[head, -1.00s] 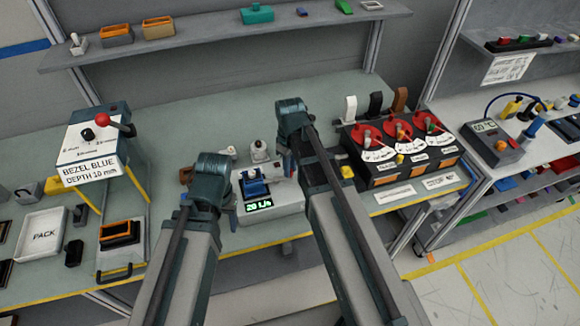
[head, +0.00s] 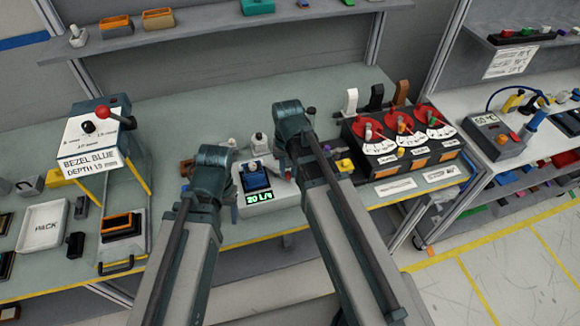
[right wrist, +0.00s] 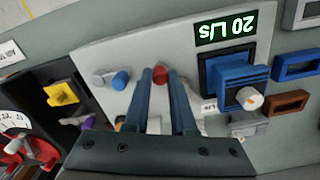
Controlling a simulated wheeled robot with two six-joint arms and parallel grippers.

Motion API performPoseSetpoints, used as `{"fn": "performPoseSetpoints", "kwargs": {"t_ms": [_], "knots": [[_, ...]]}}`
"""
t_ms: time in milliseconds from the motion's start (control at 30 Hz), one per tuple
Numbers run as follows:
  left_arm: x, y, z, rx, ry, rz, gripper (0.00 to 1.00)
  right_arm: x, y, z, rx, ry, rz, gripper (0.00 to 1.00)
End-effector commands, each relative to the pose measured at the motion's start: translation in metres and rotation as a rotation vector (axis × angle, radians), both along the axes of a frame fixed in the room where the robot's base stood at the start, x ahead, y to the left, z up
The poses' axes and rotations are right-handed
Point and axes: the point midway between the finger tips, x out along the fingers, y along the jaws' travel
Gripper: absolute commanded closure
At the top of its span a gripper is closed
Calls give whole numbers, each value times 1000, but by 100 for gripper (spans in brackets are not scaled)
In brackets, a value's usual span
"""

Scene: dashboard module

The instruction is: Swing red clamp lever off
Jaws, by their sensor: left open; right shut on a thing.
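The module is a light grey box with a green 20 L/s display (head: 260,198) and a blue block (head: 255,177) in its nest. In the right wrist view the block (right wrist: 240,84) carries a white knob. The red clamp lever's red tip (right wrist: 160,71) shows between the blue fingers of my right gripper (right wrist: 163,74), which is shut on it. In the head view my right gripper (head: 290,170) is at the module's right side, and my own wrist hides the lever. My left gripper (head: 192,188) is open at the module's left, its fingers mostly hidden by its wrist.
A grey lever with a blue tip (right wrist: 119,80) sits beside the red one. A panel with red dials (head: 405,135) stands to the right. A box with a red-ball lever (head: 102,112) and a white PACK tray (head: 42,226) are at the left.

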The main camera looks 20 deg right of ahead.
Motion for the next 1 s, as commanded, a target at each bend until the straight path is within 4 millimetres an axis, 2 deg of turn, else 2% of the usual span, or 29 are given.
{"fn": "performPoseSetpoints", "kwargs": {"t_ms": [500,1000], "knots": [[0,0,0,0,0,0,41,-9,18,0,0,1,-435,100],[0,0,0,0,0,0,41,-10,27,0,0,1,-620,100]]}}
